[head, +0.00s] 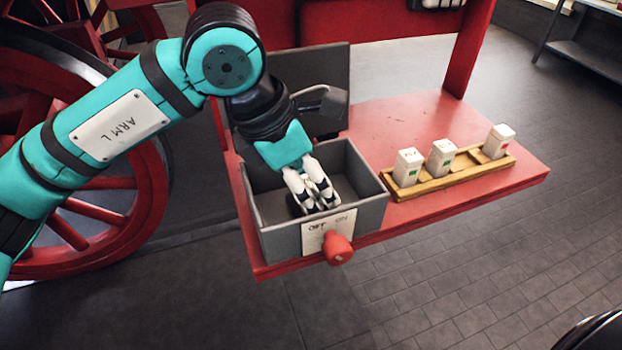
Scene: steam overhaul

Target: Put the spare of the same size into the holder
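My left gripper (318,203) reaches down into a grey open box (372,215) on the red shelf. Its black and white fingers sit close together, and I cannot tell whether they are shut on anything. Something dark shows beside the fingertips; the box floor there is partly hidden. A wooden holder (440,184) stands on the shelf right of the box. An empty stretch lies between the second and third blocks. My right gripper is out of view.
The box has a raised grey lid (335,70), a paper label (328,229) and a red knob (338,248) at its front. A red post (469,45) rises behind the red shelf (400,118). A large red wheel (105,205) stands at left. The shelf behind the holder is clear.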

